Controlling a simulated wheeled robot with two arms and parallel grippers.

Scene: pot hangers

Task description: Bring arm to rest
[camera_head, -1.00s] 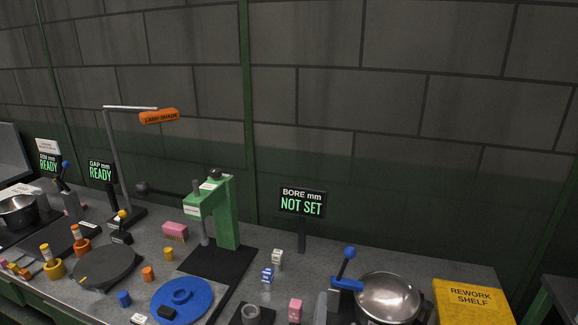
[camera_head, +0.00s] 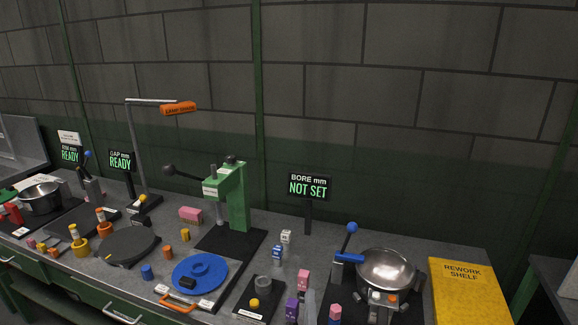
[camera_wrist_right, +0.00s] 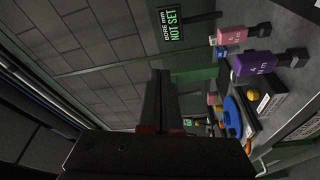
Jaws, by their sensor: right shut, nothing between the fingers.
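My right gripper (camera_head: 309,297) shows as a narrow grey shape at the bottom of the head view, beside a purple block (camera_head: 291,308). In the right wrist view its dark fingers (camera_wrist_right: 165,84) are together with nothing between them. The purple block (camera_wrist_right: 252,65) and a pink block (camera_wrist_right: 238,34) stand close by, apart from the fingers. My left gripper is not in view.
The bench holds a steel pot (camera_head: 388,268) with a blue-knobbed lever, a green press (camera_head: 237,200), a blue disc (camera_head: 199,272) and a dark round plate (camera_head: 130,245). A yellow rework shelf (camera_head: 462,300) lies right. A sign (camera_head: 308,187) reads NOT SET.

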